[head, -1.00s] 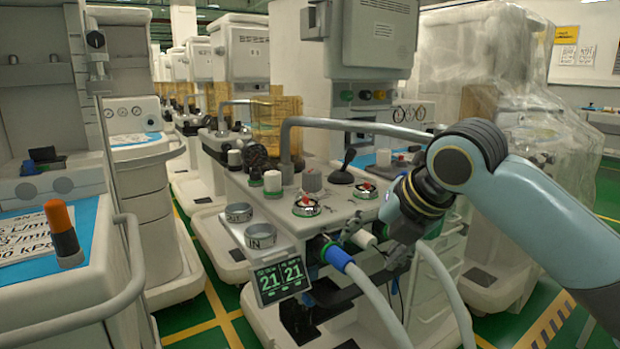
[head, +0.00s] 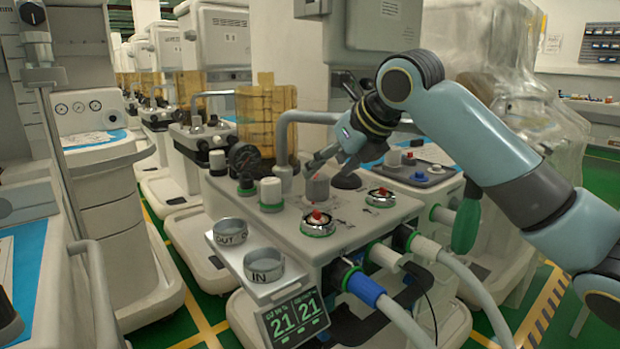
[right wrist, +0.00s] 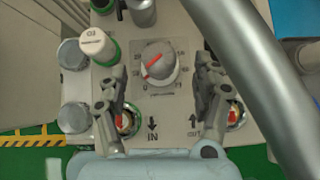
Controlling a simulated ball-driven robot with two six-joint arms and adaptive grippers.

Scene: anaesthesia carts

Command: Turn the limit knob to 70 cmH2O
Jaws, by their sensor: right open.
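The limit knob (head: 317,189) is a short grey cylinder on the top panel of the nearest machine. In the right wrist view the knob (right wrist: 159,61) shows from above, with a slanted red line on its left part and a printed dial around it; the numbers are too small to read surely. My right gripper (head: 326,170) is just above and behind the knob in the head view. In the right wrist view the open fingers (right wrist: 160,80) stand either side of the knob, apart from it, and nothing is held. My left gripper is out of view.
A curved grey pipe (right wrist: 245,70) runs close on the right of the gripper. Two red-centred ports (head: 318,222) marked IN and OUT sit in front of the knob. A white cap (head: 271,192) and an amber canister (head: 262,115) stand to its left.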

